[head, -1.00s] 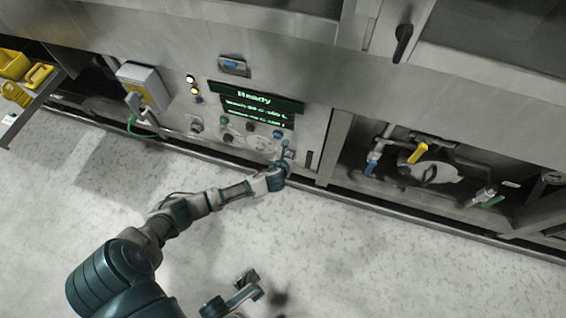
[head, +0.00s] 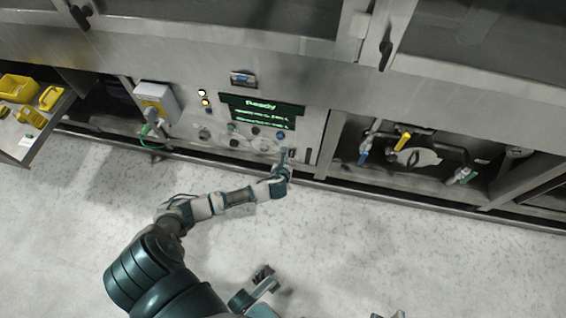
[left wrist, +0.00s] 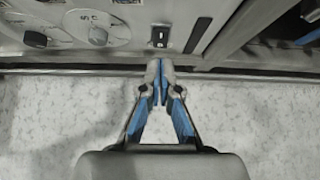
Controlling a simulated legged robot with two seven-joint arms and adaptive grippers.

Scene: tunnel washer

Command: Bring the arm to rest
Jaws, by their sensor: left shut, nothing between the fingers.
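My left arm reaches up from the bottom left of the head view. My left gripper (head: 284,154) is in front of the lower right of the washer's control panel (head: 312,126). In the left wrist view my left gripper (left wrist: 161,68) is shut, its blue-lined fingertips together with nothing between them. Its tips overlap the machine's lower edge in the picture; I cannot tell the gap. A black rocker switch (left wrist: 160,37) and a round dial (left wrist: 97,35) lie beyond the tips. The green display (head: 262,109) reads "Ready". I do not see my right gripper clearly.
A grey box (head: 155,101) with a green cable is on the machine to the left. A tray with yellow items (head: 18,88) stands at far left. Pipes with a yellow-handled valve (head: 403,141) sit in the right recess. The pale floor (head: 400,230) is open.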

